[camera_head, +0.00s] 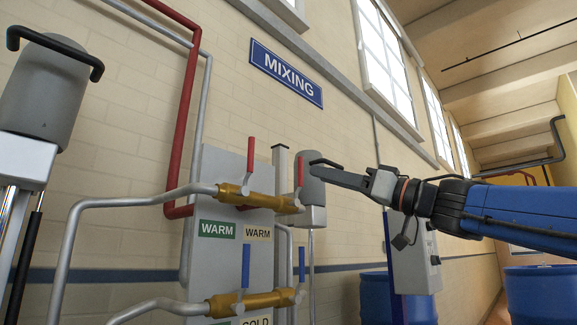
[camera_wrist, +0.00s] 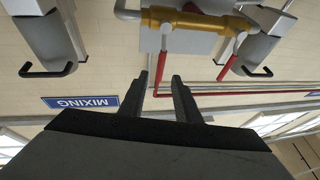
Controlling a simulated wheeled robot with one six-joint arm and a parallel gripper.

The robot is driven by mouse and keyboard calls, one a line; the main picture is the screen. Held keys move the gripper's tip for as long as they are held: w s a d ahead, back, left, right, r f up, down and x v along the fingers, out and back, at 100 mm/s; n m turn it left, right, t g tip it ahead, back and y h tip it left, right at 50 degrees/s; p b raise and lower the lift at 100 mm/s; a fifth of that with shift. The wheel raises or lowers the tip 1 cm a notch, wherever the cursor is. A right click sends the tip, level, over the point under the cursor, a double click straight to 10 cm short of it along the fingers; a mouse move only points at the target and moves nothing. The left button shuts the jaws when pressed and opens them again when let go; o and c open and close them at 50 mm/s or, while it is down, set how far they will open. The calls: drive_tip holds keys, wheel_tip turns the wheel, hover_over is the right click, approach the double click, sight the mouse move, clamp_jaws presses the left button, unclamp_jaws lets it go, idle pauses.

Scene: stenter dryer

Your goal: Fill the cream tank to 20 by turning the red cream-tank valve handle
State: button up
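Two upright red valve handles rise from the upper brass valve bar (camera_head: 245,198). The right one (camera_head: 300,170) is above the cream "WARM" label (camera_head: 257,233); the left one (camera_head: 251,154) is nearer the green "WARM" label (camera_head: 217,229). My gripper (camera_head: 322,174) comes in from the right and points at the right handle, in front of a grey tank (camera_head: 312,195). In the upside-down wrist view its two fingers (camera_wrist: 160,82) are apart and empty. One red handle (camera_wrist: 159,70) shows in line with the gap between them; the remaining distance is unclear. No level reading is legible.
Blue handles (camera_head: 245,266) stand on a lower brass bar (camera_head: 250,302). A red pipe (camera_head: 187,105) runs down the wall. A grey box (camera_head: 415,255) and blue barrels (camera_head: 545,295) are at the right.

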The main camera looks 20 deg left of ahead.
drive_tip(key=x, duration=1.1)
drive_tip(key=shift+a+r, duration=0.15)
drive_tip(key=shift+a, duration=0.05)
clamp_jaws()
